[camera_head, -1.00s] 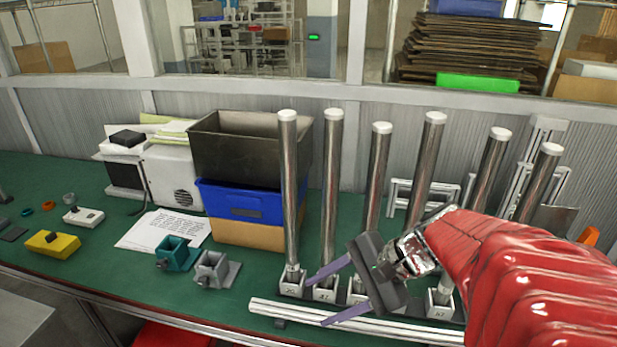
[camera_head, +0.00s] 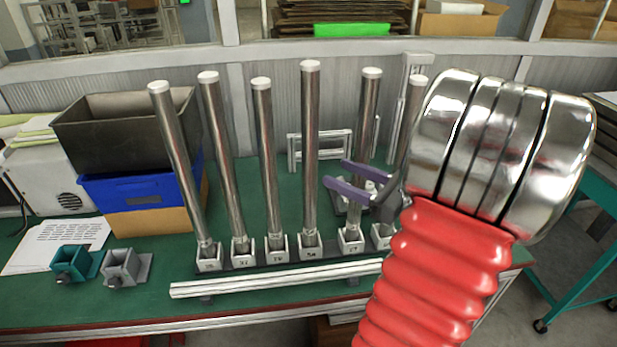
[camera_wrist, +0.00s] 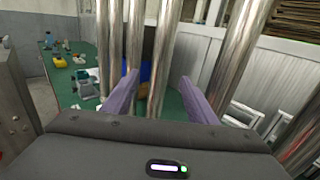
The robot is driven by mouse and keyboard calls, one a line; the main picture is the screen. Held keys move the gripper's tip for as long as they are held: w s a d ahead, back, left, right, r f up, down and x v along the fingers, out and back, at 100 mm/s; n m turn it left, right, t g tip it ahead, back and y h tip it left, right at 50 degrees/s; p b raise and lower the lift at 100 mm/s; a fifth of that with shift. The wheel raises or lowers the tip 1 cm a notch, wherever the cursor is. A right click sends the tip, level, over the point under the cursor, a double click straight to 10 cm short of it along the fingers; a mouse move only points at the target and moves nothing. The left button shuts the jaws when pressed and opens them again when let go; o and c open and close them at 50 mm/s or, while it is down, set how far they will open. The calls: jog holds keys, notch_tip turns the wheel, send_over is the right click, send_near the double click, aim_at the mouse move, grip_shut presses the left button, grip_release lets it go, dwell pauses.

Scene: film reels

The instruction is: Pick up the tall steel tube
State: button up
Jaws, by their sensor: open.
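Several polished steel tubes with white caps stand in a row, each in a small square socket. The fourth tube from the left (camera_head: 310,140) rises highest in the head view. My gripper (camera_head: 335,173) is open and empty, its purple fingers pointing left, just right of that tube in the picture. The fifth tube (camera_head: 362,125) passes behind the fingers, and my arm partly hides the rightmost tube (camera_head: 412,105). In the wrist view, a tube (camera_wrist: 160,50) shows between the open fingertips (camera_wrist: 160,77); I cannot tell how far off it is.
A pale bar (camera_head: 270,280) lies along the bench in front of the sockets. Stacked bins (camera_head: 140,190) stand left of the tubes. Two small blocks, teal (camera_head: 72,262) and grey (camera_head: 122,268), sit at the front left. A white frame (camera_head: 292,150) stands behind.

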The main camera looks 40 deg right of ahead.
aim_at(317, 163)
jog(key=shift+d, duration=0.1)
jog(key=shift+w+a, duration=0.3)
jog(key=shift+w, duration=1.1)
jog(key=shift+w+a, duration=0.25)
jog(key=shift+w, duration=1.2)
jog(key=shift+w+a, duration=0.3)
jog(key=shift+w, duration=1.1)
jog(key=shift+w+a+r, duration=0.1)
jog(key=shift+w+a, duration=0.05)
jog(key=shift+w, duration=0.7)
jog(key=shift+w+a, duration=0.2)
jog(key=shift+w, duration=0.65)
jog(key=shift+w+a+r, duration=0.1)
jog(key=shift+w+a, duration=0.05)
jog(key=shift+w, duration=0.7)
jog(key=shift+c, duration=0.7)
grip_shut()
